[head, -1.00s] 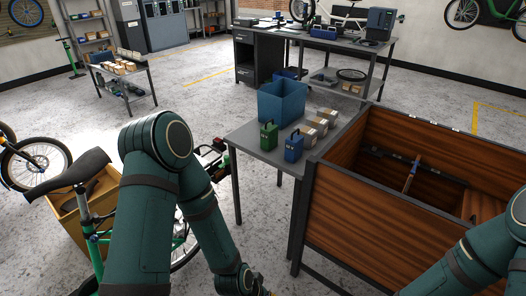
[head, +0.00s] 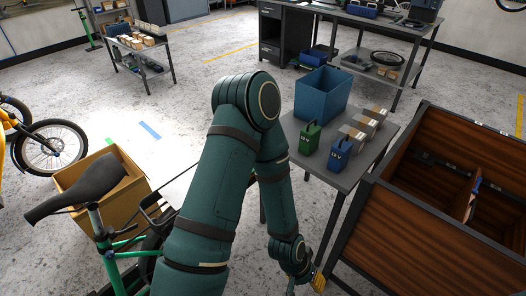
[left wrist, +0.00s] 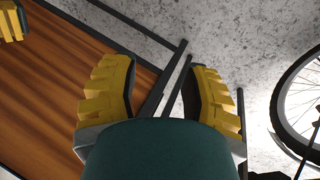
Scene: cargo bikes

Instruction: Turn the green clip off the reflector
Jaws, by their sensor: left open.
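I cannot make out the green clip or the reflector in either view. My left gripper (head: 306,281) hangs low at the bottom of the head view, left of the big wooden box (head: 420,235). In the left wrist view my left gripper (left wrist: 160,75) has its two yellow ribbed fingers spread, with only dark bars and floor seen between them. A yellow ribbed piece (left wrist: 11,22) at the top left corner of that view looks like part of my right gripper. Its jaws are not clear.
A grey side table (head: 342,172) holds a blue bin (head: 322,95), a green case (head: 310,137), a blue case (head: 341,155) and small boxes. A green bike (head: 104,243) with a black saddle stands at lower left, near a tan crate (head: 128,183).

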